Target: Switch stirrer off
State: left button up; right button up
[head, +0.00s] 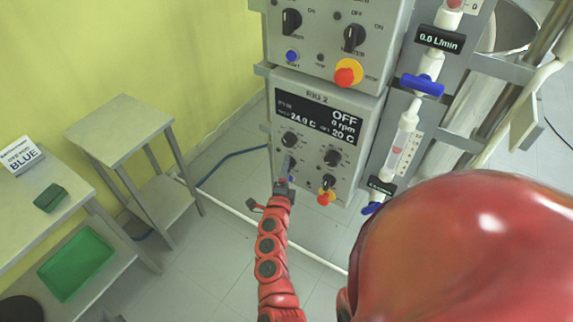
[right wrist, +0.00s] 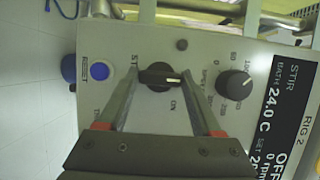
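The RIG 2 control panel (head: 345,100) is in the middle of the head view; its display (head: 318,115) reads OFF and 0 rpm. The black stirrer switch (right wrist: 158,77) is in the middle of the right wrist view, its white mark pointing right in that picture. My right gripper (head: 287,176) is at the panel's lower left, partly covering the switch area. In the wrist view my right gripper's fingers (right wrist: 158,88) are apart on either side of the switch, with small gaps visible; contact is not clear. My left gripper is not in view.
The blue reset button (right wrist: 100,71) and speed knob (right wrist: 235,85) flank the switch. Another panel (head: 330,35) is above. A flow tube (head: 405,140) stands right; steel tables (head: 120,130) are left.

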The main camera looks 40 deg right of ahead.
jog(key=o, duration=0.4)
jog(key=b+v, duration=0.3)
jog(key=v, duration=1.4)
jog(key=shift+s, duration=0.2)
jog(key=shift+a+r, duration=0.1)
jog(key=shift+a, duration=0.05)
